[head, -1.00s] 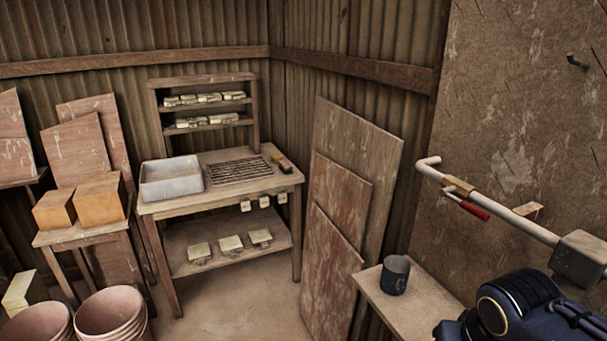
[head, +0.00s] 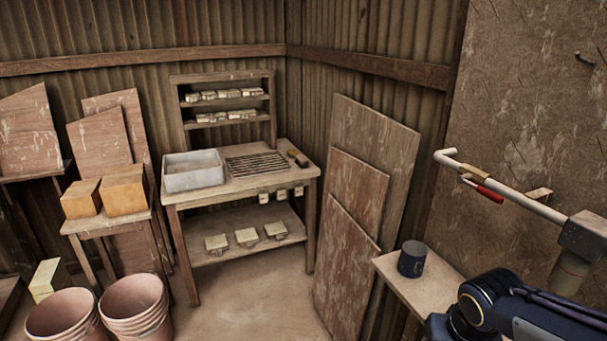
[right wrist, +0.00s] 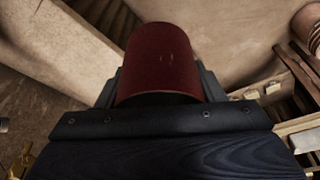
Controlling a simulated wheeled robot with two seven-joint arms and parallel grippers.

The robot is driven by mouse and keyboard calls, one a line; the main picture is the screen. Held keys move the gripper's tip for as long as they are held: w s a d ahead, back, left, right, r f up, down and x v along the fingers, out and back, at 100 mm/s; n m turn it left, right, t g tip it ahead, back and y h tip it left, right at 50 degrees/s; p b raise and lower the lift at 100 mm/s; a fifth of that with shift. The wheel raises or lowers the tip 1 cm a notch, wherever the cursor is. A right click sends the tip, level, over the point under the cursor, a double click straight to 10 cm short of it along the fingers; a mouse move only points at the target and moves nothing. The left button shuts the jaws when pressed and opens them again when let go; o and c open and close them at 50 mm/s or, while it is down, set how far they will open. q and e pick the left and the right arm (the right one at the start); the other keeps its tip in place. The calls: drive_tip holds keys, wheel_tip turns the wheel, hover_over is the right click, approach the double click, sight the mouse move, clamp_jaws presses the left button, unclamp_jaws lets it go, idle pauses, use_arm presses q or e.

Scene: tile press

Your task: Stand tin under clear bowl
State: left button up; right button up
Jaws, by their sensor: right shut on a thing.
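A dark red cylinder, which may be the tin (right wrist: 162,60), is between the fingers of my right gripper (right wrist: 160,86) in the right wrist view. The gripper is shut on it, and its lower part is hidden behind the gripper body. In the head view my right arm is at the lower right, and its gripper is out of frame. I see no clear bowl in either view. My left gripper is not in view.
A dark cup (head: 412,259) stands on a small wooden shelf (head: 428,287) near my right arm. A pale bar (head: 520,213) with a red grip juts out above it. A workbench (head: 240,184) with a grey tub (head: 193,171) stands in the corner. Stacked clay pots (head: 135,305) are at lower left.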

drive_tip(key=w+a+f+n, duration=0.1)
drive_tip(key=w+a+f, duration=0.2)
drive_tip(key=f, duration=0.5)
drive_tip(key=w+a+f+n, duration=0.1)
drive_tip(key=w+f, duration=0.3)
drive_tip(key=f, duration=0.4)
drive_tip(key=shift+w+a+y, duration=0.25)
drive_tip(key=shift+a+y, duration=0.05)
drive_tip(key=shift+a, duration=0.6)
drive_tip(key=shift+a, duration=0.1)
drive_tip(key=shift+r, duration=0.1)
